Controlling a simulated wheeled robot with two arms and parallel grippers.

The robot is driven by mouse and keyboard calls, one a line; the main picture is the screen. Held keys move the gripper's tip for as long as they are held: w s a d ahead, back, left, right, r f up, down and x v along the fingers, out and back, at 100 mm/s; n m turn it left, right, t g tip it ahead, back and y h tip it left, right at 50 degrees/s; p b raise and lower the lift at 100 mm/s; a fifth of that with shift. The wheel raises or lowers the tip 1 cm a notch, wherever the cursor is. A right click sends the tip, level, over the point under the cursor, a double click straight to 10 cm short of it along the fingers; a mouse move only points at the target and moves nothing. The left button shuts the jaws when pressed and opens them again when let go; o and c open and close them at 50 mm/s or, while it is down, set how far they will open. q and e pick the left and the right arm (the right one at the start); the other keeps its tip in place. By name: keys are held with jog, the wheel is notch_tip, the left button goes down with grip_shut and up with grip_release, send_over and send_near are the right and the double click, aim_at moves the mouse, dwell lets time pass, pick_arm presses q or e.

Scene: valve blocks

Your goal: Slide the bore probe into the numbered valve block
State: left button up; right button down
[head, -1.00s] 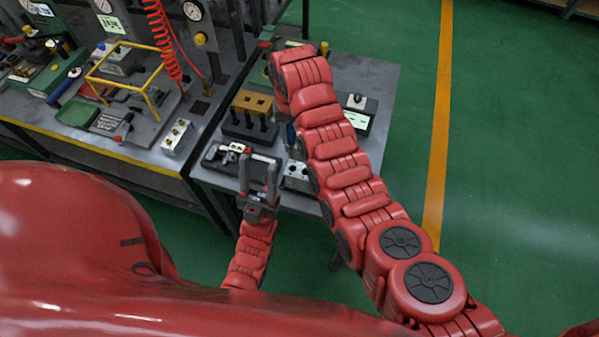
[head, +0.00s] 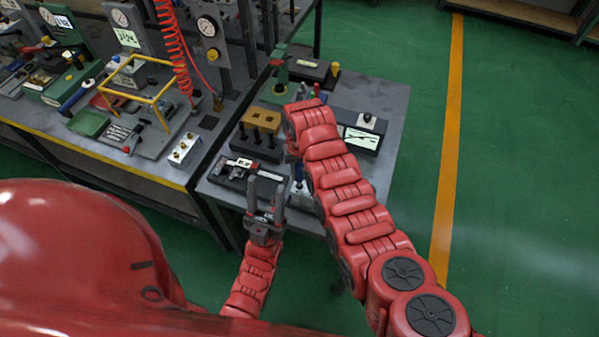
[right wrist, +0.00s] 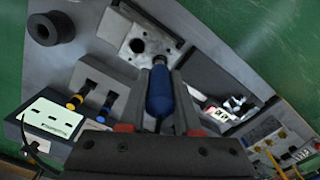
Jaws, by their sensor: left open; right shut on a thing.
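The bore probe has a blue handle (right wrist: 160,98), and my right gripper (right wrist: 162,84) is shut on it in the right wrist view. Its metal end points toward the pale valve block (right wrist: 118,30), near a dark round bore in the block's face. I cannot tell whether the tip is inside the bore, and no number is readable. In the head view the blue handle (head: 298,173) shows beside my right arm, above the silver block (head: 301,197), which is partly hidden. The right gripper is hidden there. My left gripper (head: 267,190) is open and empty, in front of the small table.
A black box with a white panel (head: 362,138) is to the right. The larger bench (head: 130,165) with a yellow frame (head: 140,85) lies left. Green floor on the right is clear.

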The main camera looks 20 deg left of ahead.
aim_at(299, 165)
jog(key=shift+f+b, duration=0.45)
jog(key=shift+f, duration=0.1)
jog(key=c, duration=0.6)
grip_release()
jog(key=shift+r+p, duration=0.65)
jog(key=shift+p, duration=0.05)
notch_tip(299, 165, up, 5)
jog(key=b, duration=0.3)
jog(key=shift+w+a, duration=0.1)
notch_tip(299, 165, up, 6)
jog(key=p, duration=0.3)
jog(key=shift+p, duration=0.3)
jog(key=shift+r+p, duration=0.35)
jog(key=shift+r, duration=0.25)
jog(key=shift+f, duration=0.1)
